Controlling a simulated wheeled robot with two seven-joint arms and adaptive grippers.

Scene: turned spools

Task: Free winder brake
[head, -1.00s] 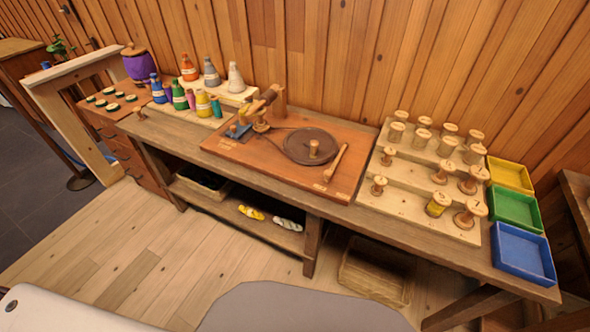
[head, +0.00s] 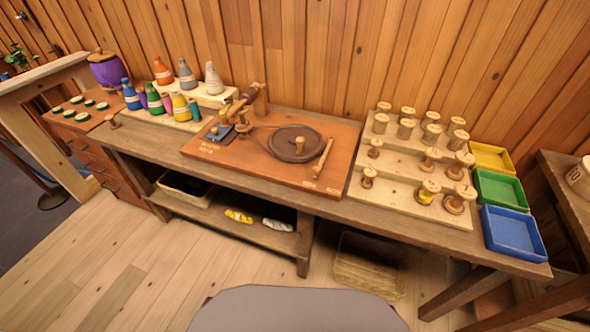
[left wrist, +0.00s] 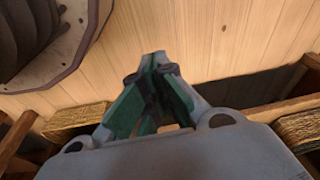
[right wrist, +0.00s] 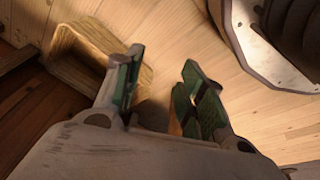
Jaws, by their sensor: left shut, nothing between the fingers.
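The winder sits on a red-brown board (head: 243,166) in the middle of the bench in the head view. It has a dark round wheel (head: 283,141) with an upright peg, a wooden post (head: 261,100) and a blue block (head: 205,135) at left. A slim wooden lever (head: 322,160) lies slanted right of the wheel, near small labels I cannot read. Neither gripper shows in the head view. My left gripper (left wrist: 155,62) is shut and empty over the floor. My right gripper (right wrist: 163,70) is open and empty, also away from the winder.
Several bottles (head: 181,106) stand left of the winder. A stepped spool rack (head: 400,197) and yellow, green (head: 498,190) and blue (head: 512,233) trays stand to the right. Below are a shelf (head: 250,232) with yarn and a basket (head: 365,268). Floor in front is clear.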

